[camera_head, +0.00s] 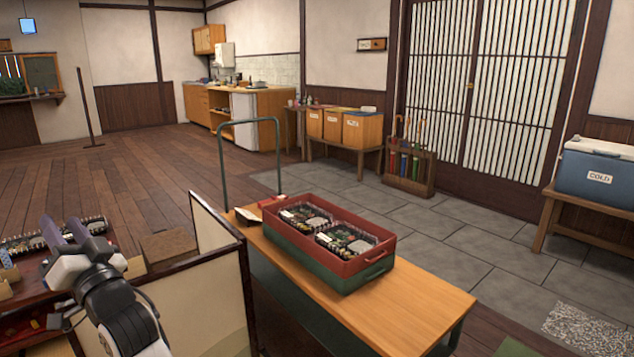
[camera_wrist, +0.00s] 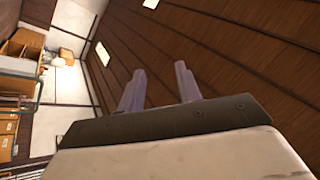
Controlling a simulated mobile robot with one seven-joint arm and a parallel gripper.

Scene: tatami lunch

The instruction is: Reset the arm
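My gripper (camera_head: 66,230) is at the lower left in the head view, raised above a low dark red table (camera_head: 30,310). Its two purple-grey fingers point up and away. In the wrist view my gripper (camera_wrist: 160,88) shows its two fingers apart with nothing between them. Behind them are the dark plank ceiling (camera_wrist: 230,40) and a tilted view of the wall. Part of the table is hidden behind my arm and a low screen.
A red and green crate (camera_head: 330,240) with two packed lunch boxes stands on a wooden cart (camera_head: 400,305) with a tall handle. A low folding screen (camera_head: 200,300) stands between my arm and the cart. A blue cooler (camera_head: 597,172) is at right. The plank floor behind is open.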

